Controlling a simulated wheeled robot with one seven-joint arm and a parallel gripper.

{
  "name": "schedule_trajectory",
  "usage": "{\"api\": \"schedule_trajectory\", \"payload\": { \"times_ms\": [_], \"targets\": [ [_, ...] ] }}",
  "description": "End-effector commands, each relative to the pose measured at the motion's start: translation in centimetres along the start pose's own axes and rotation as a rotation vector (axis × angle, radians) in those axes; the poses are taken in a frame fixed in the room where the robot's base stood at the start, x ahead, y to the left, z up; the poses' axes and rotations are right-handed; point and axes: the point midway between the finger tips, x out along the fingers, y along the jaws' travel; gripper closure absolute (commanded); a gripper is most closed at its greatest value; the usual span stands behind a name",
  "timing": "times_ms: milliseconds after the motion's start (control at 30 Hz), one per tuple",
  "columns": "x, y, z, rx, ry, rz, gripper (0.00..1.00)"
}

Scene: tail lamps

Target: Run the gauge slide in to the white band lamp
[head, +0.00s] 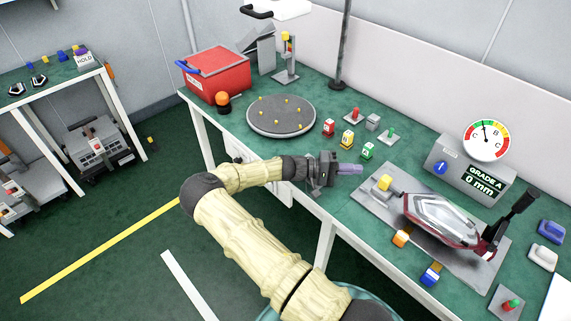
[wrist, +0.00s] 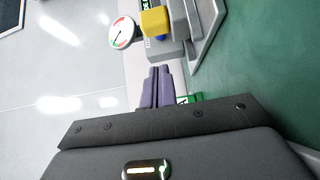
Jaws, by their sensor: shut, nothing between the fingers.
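A tail lamp (head: 438,217) with a clear white band and a dark red rim lies on a grey fixture plate (head: 375,204) at the right of the bench. A yellow knob (head: 384,183) stands on a grey block at the plate's left end, apart from the lamp; I take it for the gauge slide's handle. It also shows in the wrist view (wrist: 154,21). My gripper (head: 350,169) is shut and empty, left of the knob and apart from it. Its purple fingers show in the wrist view (wrist: 157,87), pointing toward the knob's side.
A gauge box (head: 462,173) with a dial (head: 487,140) stands behind the plate; its screen reads GRADE A, 0 mm. A black lever (head: 515,212) rises at the plate's right end. A green block (head: 368,151) sits just behind my gripper. A round turntable (head: 281,116) is farther left.

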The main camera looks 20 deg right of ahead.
Motion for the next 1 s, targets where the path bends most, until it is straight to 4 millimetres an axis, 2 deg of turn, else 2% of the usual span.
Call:
{"api": "schedule_trajectory", "payload": {
  "times_ms": [100, 1000],
  "targets": [
    [-2.1, -0.1, 0.0, 0.001, 0.004, -0.003, 1.00],
    [-16.5, -0.1, 0.0, 0.002, 0.006, -0.003, 1.00]
  ]
}}
